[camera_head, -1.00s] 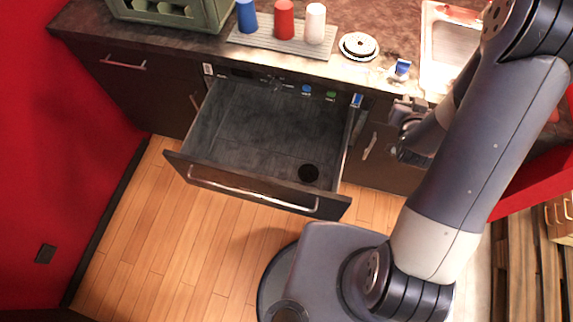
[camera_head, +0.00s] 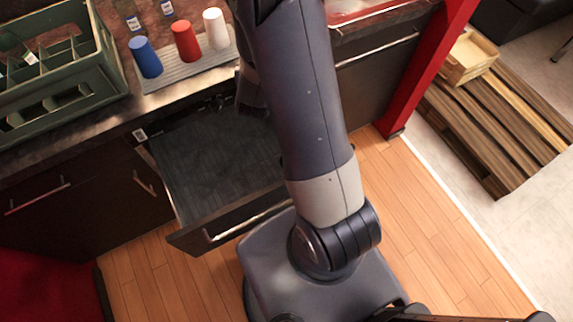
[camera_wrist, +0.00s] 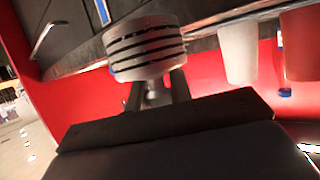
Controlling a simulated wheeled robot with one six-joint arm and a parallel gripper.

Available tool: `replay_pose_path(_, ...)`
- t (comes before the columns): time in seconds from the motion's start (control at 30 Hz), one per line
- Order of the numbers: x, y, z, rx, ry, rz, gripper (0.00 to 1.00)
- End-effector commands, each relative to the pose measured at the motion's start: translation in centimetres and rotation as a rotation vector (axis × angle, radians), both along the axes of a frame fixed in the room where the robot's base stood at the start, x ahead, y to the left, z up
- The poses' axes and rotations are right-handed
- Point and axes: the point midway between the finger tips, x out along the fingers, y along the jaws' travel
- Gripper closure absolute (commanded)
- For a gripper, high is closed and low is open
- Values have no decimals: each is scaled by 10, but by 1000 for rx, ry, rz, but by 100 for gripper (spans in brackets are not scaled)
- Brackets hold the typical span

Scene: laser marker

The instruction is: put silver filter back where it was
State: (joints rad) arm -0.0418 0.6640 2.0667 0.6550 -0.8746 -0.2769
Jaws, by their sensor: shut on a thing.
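The silver filter (camera_wrist: 145,48) is a pale cylinder with dark slits around its side, seen large in the wrist view. My gripper (camera_wrist: 156,90) is shut on the narrow stem at its near end, and the filter is clear of the counter. In the head view my arm hides the gripper and the filter. The open drawer (camera_head: 215,165) is below the counter there, partly behind my arm. Its visible floor looks bare.
Blue (camera_head: 146,58), red (camera_head: 186,41) and white (camera_head: 215,28) cups stand on a ribbed grey mat (camera_head: 185,75). A green crate (camera_head: 112,60) is at the left of the counter. A red wall post (camera_head: 425,70) stands right of my arm.

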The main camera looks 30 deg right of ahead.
Motion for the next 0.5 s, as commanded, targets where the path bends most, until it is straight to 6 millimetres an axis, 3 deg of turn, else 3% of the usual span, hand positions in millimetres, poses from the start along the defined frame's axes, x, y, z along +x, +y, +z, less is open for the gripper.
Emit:
replay_pose_path(0.27,-17,-38,-16,23,-16,-339,100)
replay_pose_path(0.5,-57,-57,-47,38,-11,-692,100)
